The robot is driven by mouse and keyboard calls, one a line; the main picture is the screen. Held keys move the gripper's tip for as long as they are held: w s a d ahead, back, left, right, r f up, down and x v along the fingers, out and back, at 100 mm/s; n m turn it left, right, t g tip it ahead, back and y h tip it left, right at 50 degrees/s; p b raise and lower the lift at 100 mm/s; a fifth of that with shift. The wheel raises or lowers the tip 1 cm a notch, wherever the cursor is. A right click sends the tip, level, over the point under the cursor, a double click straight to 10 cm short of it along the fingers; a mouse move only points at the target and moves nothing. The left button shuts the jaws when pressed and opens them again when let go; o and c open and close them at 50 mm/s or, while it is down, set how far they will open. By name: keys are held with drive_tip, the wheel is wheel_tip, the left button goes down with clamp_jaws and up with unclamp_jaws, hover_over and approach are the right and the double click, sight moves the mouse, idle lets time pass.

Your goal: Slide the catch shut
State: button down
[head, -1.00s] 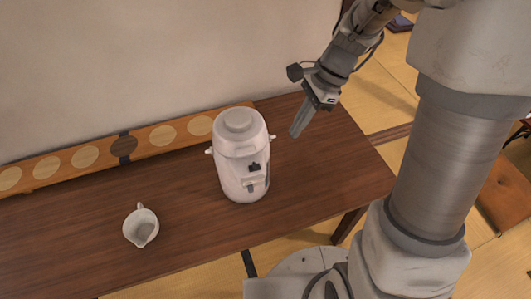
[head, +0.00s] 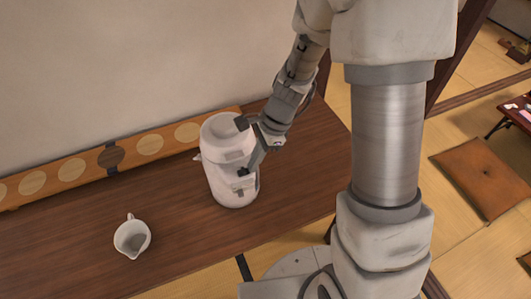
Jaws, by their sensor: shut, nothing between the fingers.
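A white drinks dispenser (head: 222,158), rounded with a domed lid, stands upright on the dark wooden table. A small dark piece (head: 242,172) shows on its front, partly hidden by my fingers; it may be the catch, but it is too small to tell its position. My gripper (head: 250,169) is shut with nothing in it. It points down at the right front of the dispenser, its fingertips right beside the dark piece. I cannot tell whether they touch it.
A white jug (head: 132,237) stands on the table (head: 185,232) to the left. A long wooden strip with round discs (head: 72,171) lies along the wall behind. The table's front left and right end are clear. A brown cushion (head: 478,180) lies on the floor at right.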

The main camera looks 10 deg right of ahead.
sight(239, 173)
drive_tip(key=shift+a, duration=0.2)
drive_tip(key=a, duration=0.2)
drive_tip(key=shift+s+a, duration=0.35)
drive_tip(key=shift+d, duration=0.1)
drive_tip(key=shift+w+d, duration=0.1)
drive_tip(key=shift+d, duration=0.1)
drive_tip(key=w+d+r, duration=0.1)
drive_tip(key=d+r, duration=0.6)
drive_tip(key=r, duration=0.2)
drive_tip(key=shift+w+r+p, duration=0.15)
drive_tip(key=shift+w+p, duration=0.1)
drive_tip(key=shift+p, duration=0.15)
